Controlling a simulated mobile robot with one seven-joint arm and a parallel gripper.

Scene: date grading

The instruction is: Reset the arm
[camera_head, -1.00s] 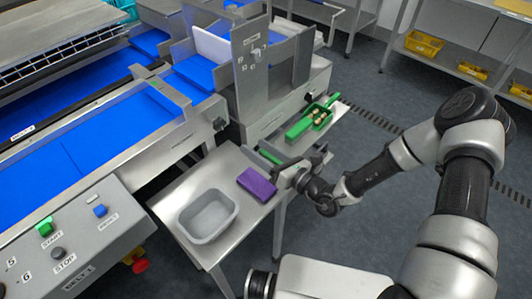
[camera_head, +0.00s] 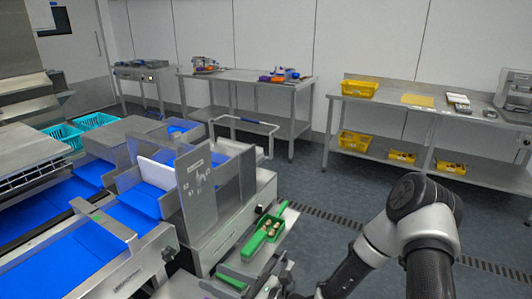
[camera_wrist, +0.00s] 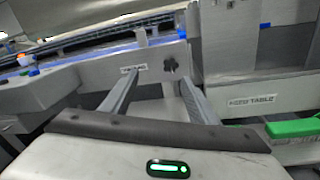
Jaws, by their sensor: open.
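My arm (camera_head: 432,225) reaches in from the lower right of the head view, bent at the elbow. My gripper is at the bottom edge there, mostly cut off. In the wrist view my gripper (camera_wrist: 155,90) shows two grey fingers spread apart with nothing between them. The fingers point towards the grey side of the sorting machine, which has a dark knob (camera_wrist: 170,66). No touch between fingers and machine can be seen.
A green tray (camera_head: 264,238) with several dates lies beside the machine (camera_head: 215,200); a green edge also shows in the wrist view (camera_wrist: 292,128). Steel tables (camera_head: 250,78) with yellow bins (camera_head: 360,88) stand at the back. The floor (camera_head: 330,190) between is clear.

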